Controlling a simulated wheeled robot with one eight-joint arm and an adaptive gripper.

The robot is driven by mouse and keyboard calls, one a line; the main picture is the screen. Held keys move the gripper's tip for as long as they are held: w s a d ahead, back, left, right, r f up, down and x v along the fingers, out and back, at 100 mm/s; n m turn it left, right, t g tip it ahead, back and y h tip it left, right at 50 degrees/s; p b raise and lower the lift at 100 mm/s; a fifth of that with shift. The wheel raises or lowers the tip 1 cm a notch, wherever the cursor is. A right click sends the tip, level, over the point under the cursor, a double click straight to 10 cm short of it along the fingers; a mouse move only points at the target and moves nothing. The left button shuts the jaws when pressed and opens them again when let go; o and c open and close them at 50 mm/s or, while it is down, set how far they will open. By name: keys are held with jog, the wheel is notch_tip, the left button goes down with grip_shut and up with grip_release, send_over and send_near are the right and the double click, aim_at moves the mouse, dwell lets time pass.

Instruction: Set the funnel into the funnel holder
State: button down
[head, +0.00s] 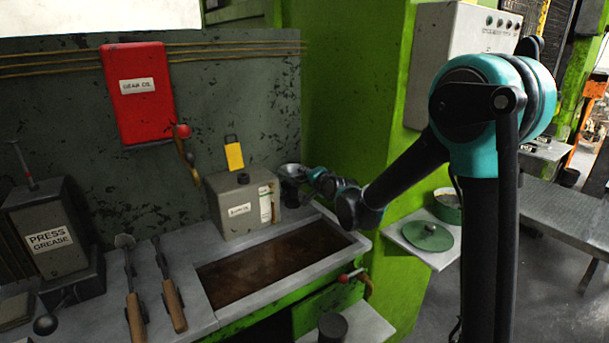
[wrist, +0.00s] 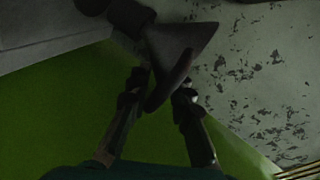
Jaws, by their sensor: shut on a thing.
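The funnel's lower end is dark and partly hidden in the head view. I cannot clearly tell the funnel holder apart from the dark shapes there, nor whether the funnel touches it.
The grey oil box (head: 240,205) stands close left of the funnel. A sunken brown tank (head: 270,268) lies in front. Tools (head: 135,300) and a press grease box (head: 50,235) are at left. A green lid (head: 427,237) lies on the right shelf.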

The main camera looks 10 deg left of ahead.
jog(key=shift+f, duration=0.15)
jog(key=c, duration=1.3)
grip_release()
jog(key=v, duration=1.2)
